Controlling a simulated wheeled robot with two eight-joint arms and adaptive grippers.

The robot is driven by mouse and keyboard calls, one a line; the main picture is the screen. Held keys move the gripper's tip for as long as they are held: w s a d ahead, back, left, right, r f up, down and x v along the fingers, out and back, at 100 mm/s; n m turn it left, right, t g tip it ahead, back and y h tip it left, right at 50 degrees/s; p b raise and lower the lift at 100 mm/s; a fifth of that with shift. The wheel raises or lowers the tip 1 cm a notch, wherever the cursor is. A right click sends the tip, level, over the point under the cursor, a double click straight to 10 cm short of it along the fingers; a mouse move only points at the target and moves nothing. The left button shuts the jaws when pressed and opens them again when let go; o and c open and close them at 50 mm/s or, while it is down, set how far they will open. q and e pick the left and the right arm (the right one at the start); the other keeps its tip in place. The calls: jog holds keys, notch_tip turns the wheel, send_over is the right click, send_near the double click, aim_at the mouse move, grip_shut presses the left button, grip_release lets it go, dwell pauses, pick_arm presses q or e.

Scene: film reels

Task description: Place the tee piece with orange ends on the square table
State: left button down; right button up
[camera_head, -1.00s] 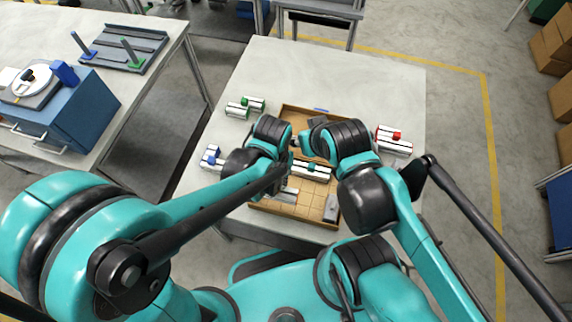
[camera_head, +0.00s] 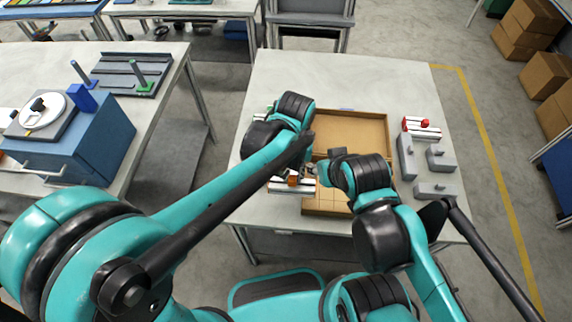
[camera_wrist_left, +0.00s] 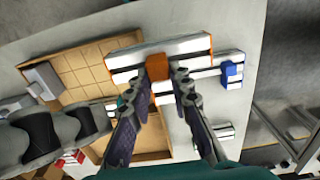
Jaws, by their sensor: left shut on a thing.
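The tee piece with orange ends (camera_head: 293,182) is white with an orange middle part showing. It also shows in the left wrist view (camera_wrist_left: 190,46), lying across between the fingertips. My left gripper (camera_wrist_left: 165,75) is shut on it; in the head view the gripper (camera_head: 306,178) is partly covered by my arm. The piece appears at the left edge of the tray, and its height above the table cannot be told. The pale table (camera_head: 400,80) lies under all this. My right gripper (camera_head: 316,171) is close beside the left one, its fingers too hidden to read.
A brown tray (camera_head: 384,135) with a gridded part lies mid-table. Several grey fittings (camera_head: 436,190) and a red-and-white piece (camera_head: 421,127) lie right of it. A blue-and-white piece (camera_wrist_left: 231,72) lies close to the held piece.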

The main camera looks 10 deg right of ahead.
pick_arm(q)
jog(key=shift+a+f, duration=0.2)
jog(key=shift+a, duration=0.1)
jog(key=shift+s+a+f+b, duration=0.15)
jog(key=shift+a+f+b, duration=1.25)
jog(key=shift+a+f, duration=1.35)
jog(key=shift+s+a+f+b, duration=0.1)
jog(key=shift+a+f+b, duration=1.25)
jog(key=shift+a+f, duration=1.35)
jog(key=shift+a+r, duration=0.1)
jog(key=shift+r, duration=0.05)
jog(key=shift+f, duration=0.2)
jog(key=c, duration=1.4)
grip_release()
jog(key=shift+o, duration=0.2)
jog(key=shift+r, duration=0.1)
